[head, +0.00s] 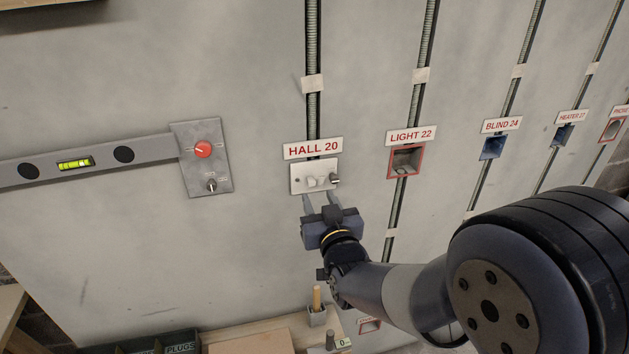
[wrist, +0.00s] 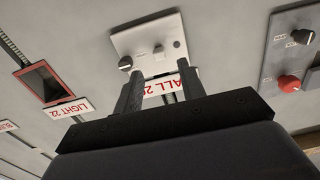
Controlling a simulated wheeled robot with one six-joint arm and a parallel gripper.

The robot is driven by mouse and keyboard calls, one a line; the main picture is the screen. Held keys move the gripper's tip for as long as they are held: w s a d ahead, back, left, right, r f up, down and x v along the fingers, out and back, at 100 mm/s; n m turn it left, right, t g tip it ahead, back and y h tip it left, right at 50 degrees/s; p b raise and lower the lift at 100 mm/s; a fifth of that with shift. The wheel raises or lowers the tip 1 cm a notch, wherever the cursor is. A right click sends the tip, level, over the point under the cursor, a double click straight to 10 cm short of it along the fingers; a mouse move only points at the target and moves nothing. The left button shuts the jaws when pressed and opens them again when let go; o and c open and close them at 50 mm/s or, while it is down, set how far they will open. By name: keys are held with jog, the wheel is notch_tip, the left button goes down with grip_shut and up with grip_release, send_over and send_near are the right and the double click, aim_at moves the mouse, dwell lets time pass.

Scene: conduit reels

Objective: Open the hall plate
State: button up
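The hall plate (head: 299,180) is a pale, roughly square plate on the grey wall, under the red-lettered HALL 20 label (head: 313,148). It lies flat over the opening, with small white raised parts and a dark knob (head: 335,180) at its right side. The plate also shows upside down in the wrist view (wrist: 142,38), with the knob at left. My gripper (head: 320,199) is just below the plate, fingers apart and pointing up at it. In the wrist view the fingers (wrist: 158,75) have nothing between them; contact with the plate cannot be told.
To the right are the open red-rimmed LIGHT 22 box (head: 420,161) and the blue BLIND 24 box (head: 493,147). A bench with bins stands below.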

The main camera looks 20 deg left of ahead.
aim_at(312, 184)
jog(key=shift+p+x, duration=0.75)
jog(key=shift+x, duration=2.25)
jog(key=shift+c, duration=0.2)
grip_shut()
